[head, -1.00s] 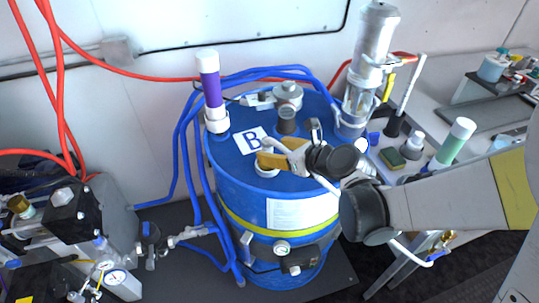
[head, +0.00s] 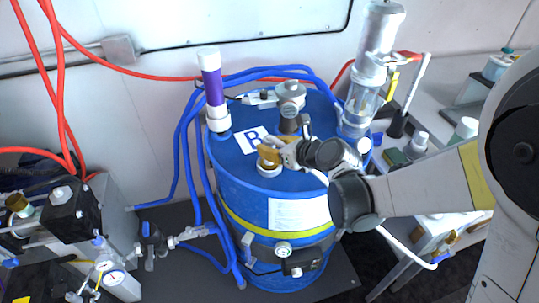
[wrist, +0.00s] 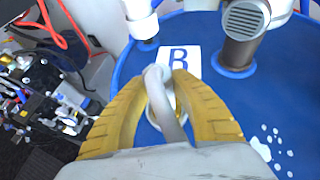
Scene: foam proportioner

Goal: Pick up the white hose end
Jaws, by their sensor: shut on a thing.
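The white hose end (wrist: 158,80) is a pale bent tube between the two yellow fingers in the wrist view. My gripper (wrist: 165,85) is shut on it. In the head view, my gripper (head: 268,154) is above the top of the blue drum (head: 240,195), just by a white-ringed opening (head: 268,170). The ring shows partly behind the hose in the wrist view. I cannot tell whether the hose end is inside the opening or above it. The white hose (head: 397,243) comes out below my arm and ends in a blue-handled fitting.
A purple and white tube (head: 212,85) stands at the drum's left rim. A grey capped fitting (head: 290,98) and a clear cylinder (head: 366,90) stand farther back. Blue hoses (head: 187,150) run down the left side. A bench (head: 455,130) with small items is at right.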

